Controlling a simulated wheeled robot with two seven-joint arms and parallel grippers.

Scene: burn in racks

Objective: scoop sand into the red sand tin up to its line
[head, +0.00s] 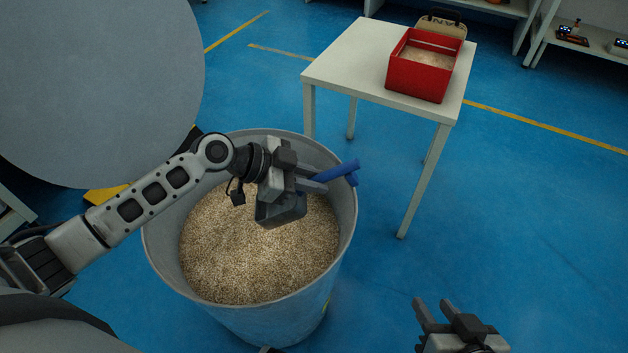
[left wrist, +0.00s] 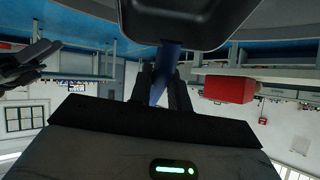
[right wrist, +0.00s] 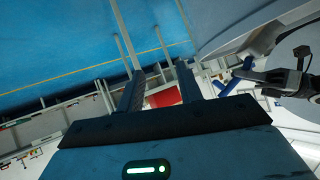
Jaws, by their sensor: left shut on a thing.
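The red sand tin (head: 415,80) stands on a white table at the upper right, with pale sand inside. I cannot make out its line clearly. My left gripper (head: 312,184) is shut on the blue handle (head: 337,171) of a scoop, above the sand bin. The scoop's dark pan (head: 280,210) hangs over the sand; whether it holds sand I cannot tell. In the left wrist view the handle (left wrist: 166,72) sits between the fingers, with the pan (left wrist: 190,18) beyond. My right gripper (head: 447,312) is open and empty at the lower right; it also shows in the right wrist view (right wrist: 160,85).
A large grey bin (head: 348,225) of sand (head: 235,265) stands below my left arm. The white table (head: 345,60) is behind it to the right, with a tan object (head: 441,24) behind the tin. Blue floor between right gripper and table is clear.

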